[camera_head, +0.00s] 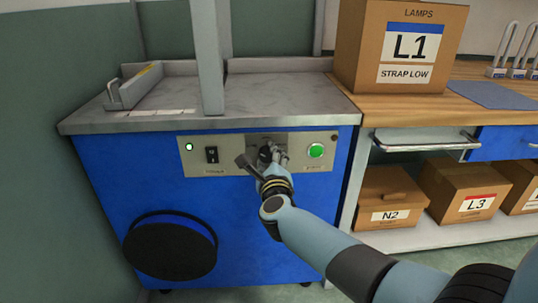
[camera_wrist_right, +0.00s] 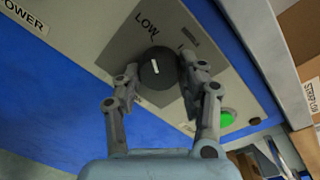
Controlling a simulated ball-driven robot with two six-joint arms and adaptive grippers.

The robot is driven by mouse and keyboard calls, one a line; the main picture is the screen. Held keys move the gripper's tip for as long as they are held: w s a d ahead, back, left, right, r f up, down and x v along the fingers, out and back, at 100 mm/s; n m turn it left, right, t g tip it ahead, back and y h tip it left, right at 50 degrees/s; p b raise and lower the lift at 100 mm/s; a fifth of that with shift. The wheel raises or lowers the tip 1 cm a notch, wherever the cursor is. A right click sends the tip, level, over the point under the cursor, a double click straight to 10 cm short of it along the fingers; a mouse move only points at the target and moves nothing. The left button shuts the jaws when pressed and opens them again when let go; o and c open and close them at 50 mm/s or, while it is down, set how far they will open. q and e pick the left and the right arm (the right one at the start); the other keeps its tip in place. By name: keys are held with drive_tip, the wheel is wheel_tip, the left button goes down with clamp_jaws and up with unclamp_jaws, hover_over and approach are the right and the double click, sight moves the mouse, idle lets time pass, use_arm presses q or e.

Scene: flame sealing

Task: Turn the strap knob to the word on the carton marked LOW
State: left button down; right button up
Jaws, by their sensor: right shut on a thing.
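The strap knob (camera_wrist_right: 165,77) is a round black dial on the grey control panel (camera_head: 215,158) of the blue machine. Its white line runs roughly along the direction toward the printed word LOW (camera_wrist_right: 146,25); I cannot tell which end points. My right gripper (camera_head: 268,158) is shut on the knob, one finger on each side, as the right wrist view (camera_wrist_right: 160,80) shows. In the head view the gripper hides most of the knob. The carton (camera_head: 345,60) marked L1 and STRAP LOW stands on the wooden bench. My left gripper is out of view.
A black switch (camera_head: 212,155) and a lit lamp (camera_head: 189,147) are on the panel's left, a green button (camera_head: 316,151) on its right. A grey post (camera_head: 208,60) rises from the machine top. Cartons N2 (camera_head: 388,198) and L3 (camera_head: 462,185) sit on the lower shelf.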

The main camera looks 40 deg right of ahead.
drive_tip(key=shift+n, duration=0.3)
idle(0.4)
drive_tip(key=o, duration=1.2)
drive_tip(key=shift+c, duration=0.2)
drive_tip(key=v, duration=1.2)
drive_tip(key=shift+w+a, duration=0.1)
